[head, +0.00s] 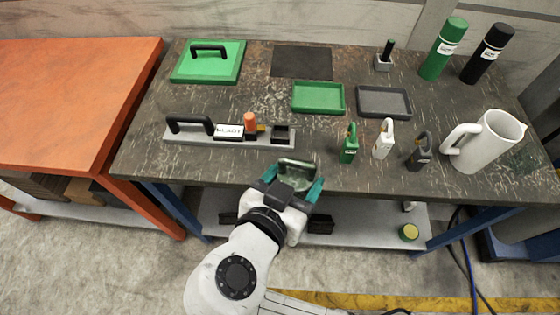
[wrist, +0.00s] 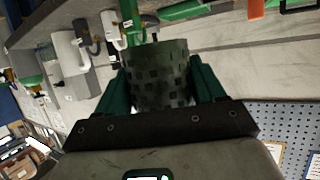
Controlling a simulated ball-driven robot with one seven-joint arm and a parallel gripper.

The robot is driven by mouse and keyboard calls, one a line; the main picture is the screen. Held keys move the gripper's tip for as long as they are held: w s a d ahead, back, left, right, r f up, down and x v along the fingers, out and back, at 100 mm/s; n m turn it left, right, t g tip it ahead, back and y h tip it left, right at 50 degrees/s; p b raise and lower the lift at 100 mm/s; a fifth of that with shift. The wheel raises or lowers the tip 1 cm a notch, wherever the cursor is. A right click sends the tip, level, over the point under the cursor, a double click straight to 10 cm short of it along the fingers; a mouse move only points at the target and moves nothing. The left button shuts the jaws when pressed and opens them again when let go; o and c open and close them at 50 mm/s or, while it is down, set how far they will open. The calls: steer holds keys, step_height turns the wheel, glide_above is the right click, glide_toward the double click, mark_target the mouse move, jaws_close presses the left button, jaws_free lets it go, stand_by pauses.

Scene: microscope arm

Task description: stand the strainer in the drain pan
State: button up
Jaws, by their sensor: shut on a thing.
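My gripper (head: 293,180) is shut on the strainer (head: 297,170), a dark greenish cylinder with rows of square holes, at the table's front edge. In the wrist view the strainer (wrist: 161,75) sits between the two teal fingers. Two shallow trays lie further back on the table, apart from the strainer: a green one (head: 318,109) and a dark grey one (head: 384,115). I cannot tell by looks alone which is the drain pan.
A grey fixture (head: 185,137) with a black handle and orange knob lies left of the strainer. Green (head: 349,145), white (head: 383,142) and black (head: 420,155) padlocks stand to the right, then a white jug (head: 487,143). Bare tabletop lies between the strainer and the trays.

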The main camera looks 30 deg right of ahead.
steer(key=w+d+f, duration=0.1)
steer(key=w+f, duration=0.1)
steer(key=w, duration=0.1)
steer(key=w+d+f, duration=0.1)
steer(key=w+f, duration=0.2)
steer(key=w+d+f+p, duration=0.1)
steer(key=w+f, duration=0.1)
steer(key=w, duration=0.1)
steer(key=shift+w+f, duration=0.2)
steer(key=shift+w, duration=0.1)
steer(key=f, duration=0.1)
steer(key=w+f+p, duration=0.1)
steer(key=f, duration=0.1)
steer(key=shift+d+f, duration=0.2)
steer(key=shift+f, duration=0.25)
steer(key=shift+f+b, duration=0.3)
steer(key=shift+b, duration=0.1)
steer(key=o, duration=1.2)
steer(key=shift+r, duration=0.1)
steer(key=shift+r+p, duration=0.1)
steer(key=shift+p, duration=0.4)
